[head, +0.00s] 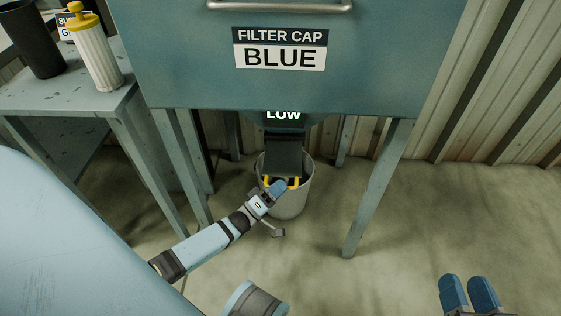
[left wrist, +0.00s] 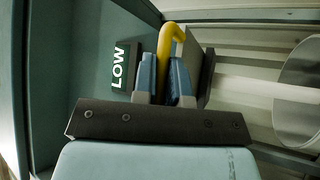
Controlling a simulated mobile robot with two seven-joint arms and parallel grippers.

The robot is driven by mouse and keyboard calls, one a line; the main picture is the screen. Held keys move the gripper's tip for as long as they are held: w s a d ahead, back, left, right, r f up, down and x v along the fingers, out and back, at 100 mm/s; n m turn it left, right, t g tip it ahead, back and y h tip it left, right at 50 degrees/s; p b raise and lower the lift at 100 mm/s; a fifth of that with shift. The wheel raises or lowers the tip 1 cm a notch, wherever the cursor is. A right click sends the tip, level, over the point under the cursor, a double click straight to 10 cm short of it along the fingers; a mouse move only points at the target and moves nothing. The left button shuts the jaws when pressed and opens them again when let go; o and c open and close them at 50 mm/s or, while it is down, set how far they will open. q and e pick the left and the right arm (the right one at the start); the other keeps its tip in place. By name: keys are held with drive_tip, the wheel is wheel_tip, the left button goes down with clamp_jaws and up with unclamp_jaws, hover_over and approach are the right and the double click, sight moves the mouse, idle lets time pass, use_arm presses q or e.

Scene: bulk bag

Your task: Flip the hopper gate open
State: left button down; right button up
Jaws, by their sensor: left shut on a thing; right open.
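The teal hopper (head: 180,65) fills the top of the head view, on legs, with a "LOW" label at its lower front. Below the label hangs a dark gate (head: 283,157) with a yellow handle (head: 295,183) at its lower end. My left gripper (head: 278,188) is at this handle. In the left wrist view its blue fingers (left wrist: 166,80) are shut on the yellow handle (left wrist: 172,40), beside the "LOW" label. My right gripper (head: 469,294) is open and empty at the lower right, away from the hopper; only its blue fingertips show.
A pale bucket (head: 291,205) stands on the floor under the gate; it shows at the right of the left wrist view (left wrist: 300,95). A side table (head: 60,96) at left holds a yellow-capped bottle (head: 97,55) and a dark cylinder (head: 33,42). The floor at right is clear.

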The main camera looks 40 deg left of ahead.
use_arm(q)
drive_tip(key=s+d, duration=0.1)
drive_tip(key=s, duration=0.1)
drive_tip(key=shift+s+d+f+p, duration=0.15)
drive_tip(key=shift+s+d+p, duration=0.15)
drive_tip(key=shift+s+d, duration=0.1)
use_arm(e)
drive_tip(key=shift+r+m, duration=0.3)
drive_tip(key=shift+r, duration=0.4)
use_arm(q)
drive_tip(key=c, duration=1.2)
unclamp_jaws()
drive_tip(key=shift+o, duration=0.2)
use_arm(e)
drive_tip(key=shift+s, duration=0.15)
use_arm(q)
drive_tip(key=shift+a, duration=0.1)
drive_tip(key=p+v, duration=0.2)
drive_tip(key=v, duration=1.1)
drive_tip(key=shift+s, duration=0.4)
use_arm(e)
wheel_tip(320, 180, up, 4)
drive_tip(key=shift+f+t, duration=0.2)
drive_tip(key=shift+t, duration=0.7)
